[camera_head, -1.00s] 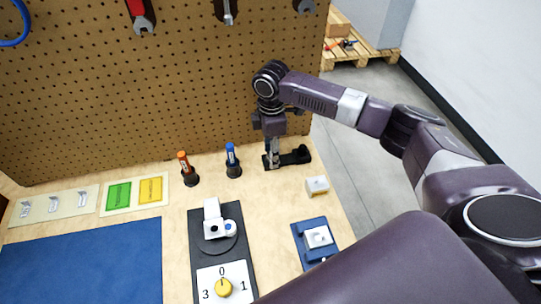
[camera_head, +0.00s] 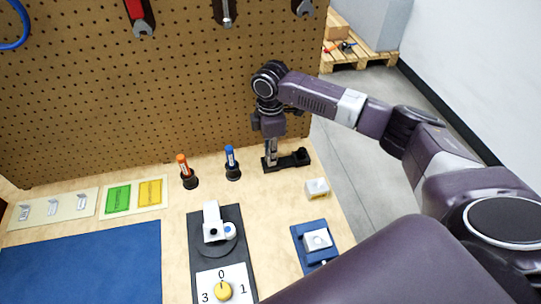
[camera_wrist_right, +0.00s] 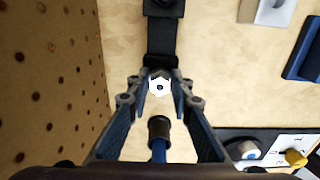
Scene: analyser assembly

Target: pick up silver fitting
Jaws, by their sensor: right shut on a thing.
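The silver fitting (camera_wrist_right: 159,84) shows end-on as a bright hexagonal piece with a dark centre in the right wrist view. My right gripper (camera_head: 271,157) points down at the black holder (camera_head: 291,160) near the back right of the table. Its two fingertips (camera_wrist_right: 159,88) are closed on the sides of the fitting. The fitting is at the near end of the black holder, which also shows in the right wrist view (camera_wrist_right: 160,45); I cannot tell whether they touch. My left gripper is not in view.
Orange (camera_head: 183,165) and blue (camera_head: 230,158) markers in black stands are left of the right gripper. A white block (camera_head: 316,188) and a blue fixture (camera_head: 299,235) lie toward the front right. The pegboard (camera_head: 160,90) rises close behind.

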